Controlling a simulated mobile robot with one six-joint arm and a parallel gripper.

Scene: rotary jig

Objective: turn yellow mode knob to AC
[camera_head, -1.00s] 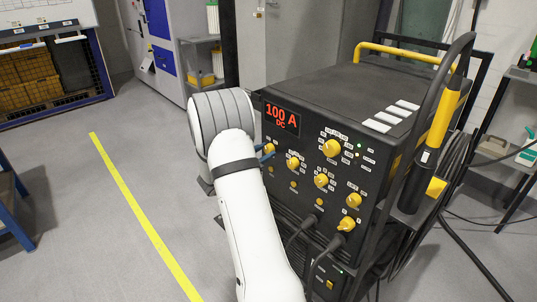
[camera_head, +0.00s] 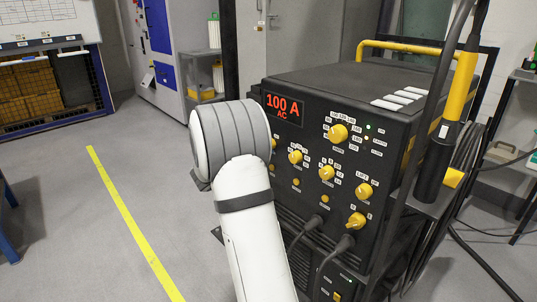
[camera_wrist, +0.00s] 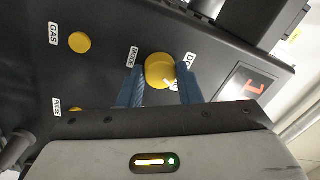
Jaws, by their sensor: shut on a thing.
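The yellow mode knob (camera_wrist: 159,68) shows in the wrist view, with a "MODE" label beside it and a partly covered label starting with "D". My gripper (camera_wrist: 162,88) is shut on this knob, one blue finger on each side of it. In the head view my arm hides the gripper and most of the knob; a sliver of yellow shows at the arm's edge.
Other yellow knobs, such as the large upper one (camera_head: 338,133), sit close by on the panel. The wrist view shows a "GAS" button (camera_wrist: 80,42) and a "PULSE" one. Cables (camera_head: 330,250) hang from the lower front. Open floor lies left, with a yellow line (camera_head: 130,220).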

